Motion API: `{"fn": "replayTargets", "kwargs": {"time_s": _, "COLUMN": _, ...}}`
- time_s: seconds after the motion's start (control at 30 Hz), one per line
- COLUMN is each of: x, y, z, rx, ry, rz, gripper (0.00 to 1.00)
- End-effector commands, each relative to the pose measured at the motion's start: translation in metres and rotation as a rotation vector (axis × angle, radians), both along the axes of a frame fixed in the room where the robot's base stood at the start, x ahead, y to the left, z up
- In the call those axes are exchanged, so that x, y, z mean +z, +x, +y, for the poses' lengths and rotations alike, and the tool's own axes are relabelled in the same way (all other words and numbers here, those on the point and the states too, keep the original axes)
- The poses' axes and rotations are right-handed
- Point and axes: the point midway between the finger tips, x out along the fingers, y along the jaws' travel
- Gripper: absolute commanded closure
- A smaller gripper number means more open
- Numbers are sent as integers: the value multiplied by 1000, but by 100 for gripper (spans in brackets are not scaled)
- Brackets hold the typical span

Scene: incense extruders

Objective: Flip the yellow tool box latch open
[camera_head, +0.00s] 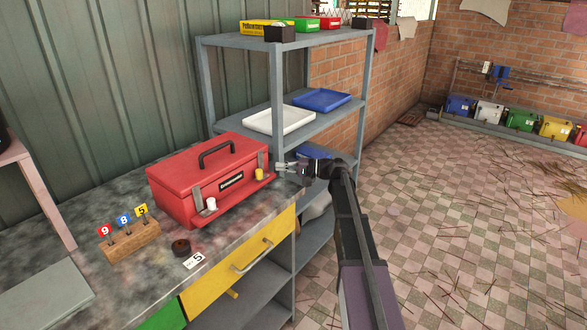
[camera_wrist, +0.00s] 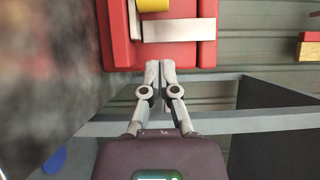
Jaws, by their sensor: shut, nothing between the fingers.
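The red tool box (camera_head: 218,166) stands closed on the workbench with its black handle (camera_head: 217,152) on top. A yellow latch (camera_head: 259,174) is at the right of its front, and a white latch (camera_head: 211,204) is at the left. My gripper (camera_head: 277,168) is shut and empty, just right of the box's right end, near the yellow latch. In the wrist view, the fingertips (camera_wrist: 160,68) are together at the lower edge of the red box (camera_wrist: 116,42). Whether the fingertips touch the box is unclear.
A grey shelf rack (camera_head: 278,95) with white (camera_head: 279,121) and blue (camera_head: 321,99) trays stands behind my gripper. A wooden block (camera_head: 132,240) with numbered tags and a dark round piece (camera_head: 181,246) are on the bench. The tiled floor at right is open.

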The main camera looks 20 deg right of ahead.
Motion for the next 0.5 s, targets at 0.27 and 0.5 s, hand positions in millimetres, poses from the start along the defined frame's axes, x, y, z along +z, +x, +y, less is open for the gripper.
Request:
{"fn": "replayTargets", "kwargs": {"time_s": 0.27, "x": 0, "y": -11, "z": 32, "rx": 2, "ry": 0, "rz": -1, "gripper": 100}}
{"fn": "replayTargets", "kwargs": {"time_s": 0.5, "x": 0, "y": -14, "z": 42, "rx": 1, "ry": 0, "rz": -1, "gripper": 100}}
